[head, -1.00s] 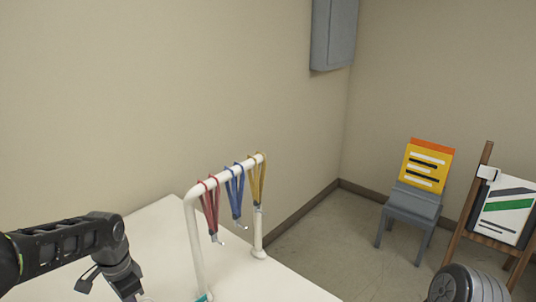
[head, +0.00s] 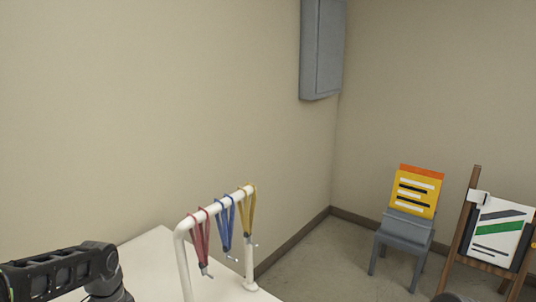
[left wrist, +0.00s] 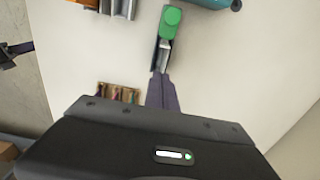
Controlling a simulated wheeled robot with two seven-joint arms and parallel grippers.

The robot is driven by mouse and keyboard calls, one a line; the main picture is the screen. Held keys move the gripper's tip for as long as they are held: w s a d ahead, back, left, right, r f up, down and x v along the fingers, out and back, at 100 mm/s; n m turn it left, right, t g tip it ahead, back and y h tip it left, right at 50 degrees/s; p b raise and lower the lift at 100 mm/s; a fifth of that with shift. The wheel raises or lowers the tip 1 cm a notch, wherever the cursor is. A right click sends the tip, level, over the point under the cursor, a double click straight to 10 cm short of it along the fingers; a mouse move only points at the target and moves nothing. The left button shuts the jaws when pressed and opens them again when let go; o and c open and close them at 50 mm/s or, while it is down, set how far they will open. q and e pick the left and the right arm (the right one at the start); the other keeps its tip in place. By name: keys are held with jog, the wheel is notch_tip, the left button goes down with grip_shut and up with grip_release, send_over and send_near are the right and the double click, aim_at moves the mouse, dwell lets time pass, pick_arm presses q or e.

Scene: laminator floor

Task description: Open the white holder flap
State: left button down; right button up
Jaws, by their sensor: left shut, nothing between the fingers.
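I cannot pick out a white holder flap in either view. In the left wrist view my left gripper (left wrist: 162,78) is shut and empty over the white table (left wrist: 235,75). Just beyond its fingertips lies a green-topped tool (left wrist: 172,17) with a grey metal part; I cannot tell whether the fingers touch it.
A white rack (head: 181,250) carries red (head: 201,240), blue (head: 225,228) and yellow lanyards (head: 247,212) on the table. A small brown tray (left wrist: 104,88) and a teal object (left wrist: 208,4) lie near my left gripper. A chair (head: 405,232) and easel (head: 462,225) stand right.

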pick_arm(q)
jog(key=shift+w+d+f, duration=0.1)
jog(key=shift+w+d, duration=0.55)
jog(key=shift+w, duration=0.15)
jog(key=shift+w+d+f, duration=0.1)
jog(key=shift+w+d, duration=0.5)
jog(key=shift+w, duration=0.2)
jog(key=shift+w+d, duration=0.1)
jog(key=shift+w+d+r, duration=0.1)
jog(key=shift+w+d, duration=0.05)
jog(key=shift+d, duration=0.05)
